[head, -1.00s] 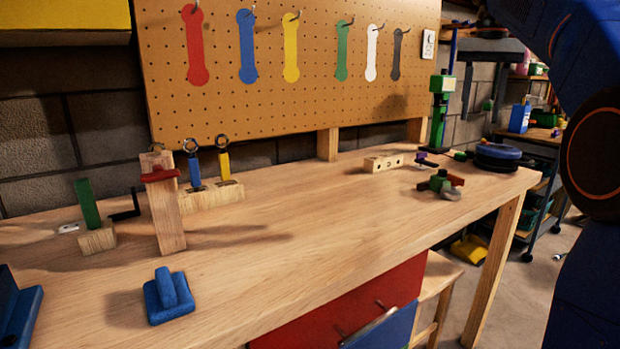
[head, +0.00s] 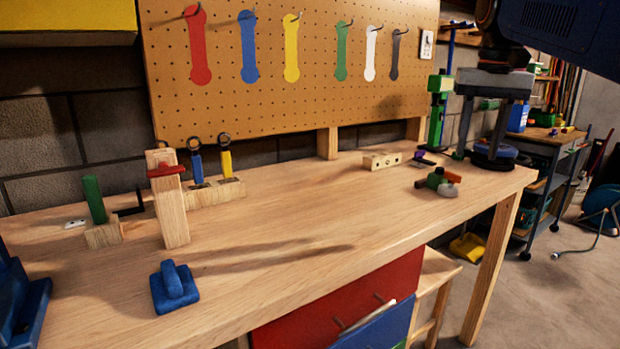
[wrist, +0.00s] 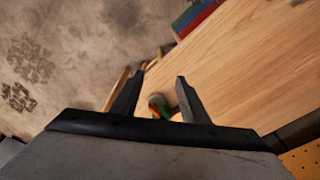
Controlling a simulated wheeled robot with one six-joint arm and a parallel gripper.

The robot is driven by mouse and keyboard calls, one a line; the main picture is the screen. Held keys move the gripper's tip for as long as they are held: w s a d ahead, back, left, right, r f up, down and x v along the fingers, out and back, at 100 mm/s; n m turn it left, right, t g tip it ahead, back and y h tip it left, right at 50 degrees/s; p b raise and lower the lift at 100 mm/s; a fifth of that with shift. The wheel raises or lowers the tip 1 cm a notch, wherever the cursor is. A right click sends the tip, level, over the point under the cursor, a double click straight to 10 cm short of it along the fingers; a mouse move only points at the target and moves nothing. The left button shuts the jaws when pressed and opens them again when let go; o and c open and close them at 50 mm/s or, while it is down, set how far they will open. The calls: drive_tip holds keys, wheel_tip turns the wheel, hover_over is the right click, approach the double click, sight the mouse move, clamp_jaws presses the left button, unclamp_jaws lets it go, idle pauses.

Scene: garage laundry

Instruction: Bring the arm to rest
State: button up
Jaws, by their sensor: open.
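My gripper (head: 484,128) shows at the upper right of the head view, pointing down above the right end of the workbench (head: 330,215). Its two fingers are apart with nothing between them. In the wrist view my gripper (wrist: 156,95) is open too, over the bench's edge. A small green and orange thing (wrist: 158,104) shows beyond the fingers, too small to make out. My gripper hides part of a round blue and black thing (head: 508,151) on the bench.
A pegboard (head: 300,110) with coloured hanging tags stands behind the bench. A green upright tool (head: 437,105) stands close to my gripper's left. A wooden post (head: 168,205), a blue block (head: 174,287) and small parts are on the bench. A cart (head: 550,170) stands right, with open floor nearby.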

drive_tip(key=s+a+f+n+t, duration=0.1)
drive_tip(key=s+a+f, duration=0.1)
drive_tip(key=s+f, duration=0.6)
drive_tip(key=s+a+f+n+t, duration=0.1)
drive_tip(key=s+f, duration=0.6)
drive_tip(key=f, duration=0.7)
drive_tip(key=s+a+f+n+t, duration=0.1)
drive_tip(key=s+a+f, duration=0.1)
drive_tip(key=s+f, duration=0.6)
wheel_tip(320, 180, down, 3)
drive_tip(key=shift+s+a+n, duration=0.3)
drive_tip(key=shift+a+n, duration=0.1)
